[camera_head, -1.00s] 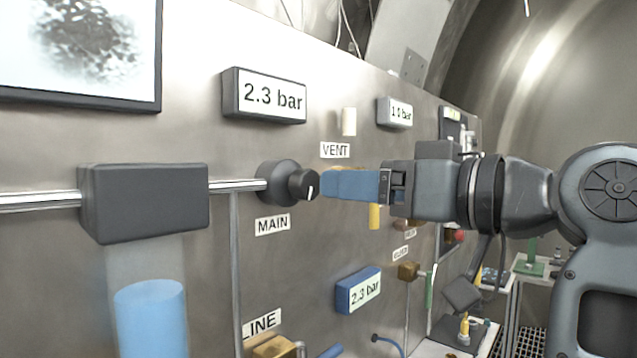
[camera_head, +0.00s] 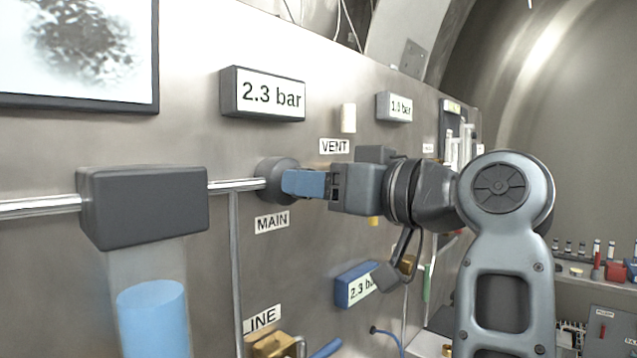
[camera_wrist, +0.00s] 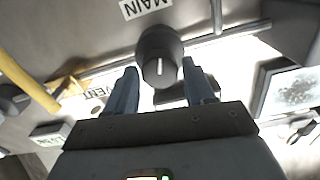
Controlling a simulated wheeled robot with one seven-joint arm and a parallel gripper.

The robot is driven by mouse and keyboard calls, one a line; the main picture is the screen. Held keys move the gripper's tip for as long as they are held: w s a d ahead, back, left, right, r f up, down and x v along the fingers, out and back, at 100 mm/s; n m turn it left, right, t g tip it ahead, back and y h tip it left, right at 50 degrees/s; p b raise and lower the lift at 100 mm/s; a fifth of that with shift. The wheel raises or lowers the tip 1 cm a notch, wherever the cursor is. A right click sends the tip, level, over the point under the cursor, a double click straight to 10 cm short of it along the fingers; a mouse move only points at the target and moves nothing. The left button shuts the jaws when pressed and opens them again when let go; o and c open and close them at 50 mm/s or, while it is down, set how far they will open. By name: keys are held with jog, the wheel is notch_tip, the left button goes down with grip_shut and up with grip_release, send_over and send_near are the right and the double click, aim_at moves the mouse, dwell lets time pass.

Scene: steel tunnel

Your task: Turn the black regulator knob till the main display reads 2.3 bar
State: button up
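The black regulator knob (camera_head: 272,178) sits on the steel panel above the MAIN label. Its front part is hidden behind my fingers in the head view. In the wrist view the knob (camera_wrist: 160,58) shows between my two blue fingers, with its white pointer line visible. My gripper (camera_head: 290,184) is at the knob, its fingers on either side of it. In the wrist view my gripper (camera_wrist: 162,74) is open, with a narrow gap between knob and fingers. The main display (camera_head: 268,94) above the knob reads 2.3 bar.
A blue-framed display (camera_head: 355,286) lower right is partly covered by my arm and shows 2.3. A small grey display (camera_head: 396,106) seems to read 1.0 bar. A white peg (camera_head: 348,118) stands out above the VENT label. A grey block (camera_head: 143,205) with pipes is left.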

jog(key=c, duration=0.7)
jog(key=shift+m, duration=0.4)
jog(key=o, duration=1)
jog(key=shift+o, duration=0.2)
jog(key=b+v, duration=0.1)
jog(key=v, duration=0.6)
jog(key=shift+s+d, duration=0.25)
jog(key=shift+d, duration=0.1)
